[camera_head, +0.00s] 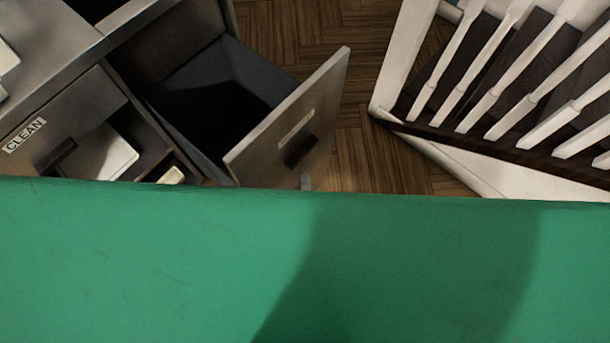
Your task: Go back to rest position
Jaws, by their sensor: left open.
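No whole gripper shows in the head view. I see nothing held. My right gripper is not in view.
A plain green surface (180,260) fills the lower half. Beyond it is a metal unit labelled CLEAN (24,134), with a pulled-out drawer (320,105), dark inside. A white railing (405,60) stands at right. Bare wooden floor (360,25) lies between.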

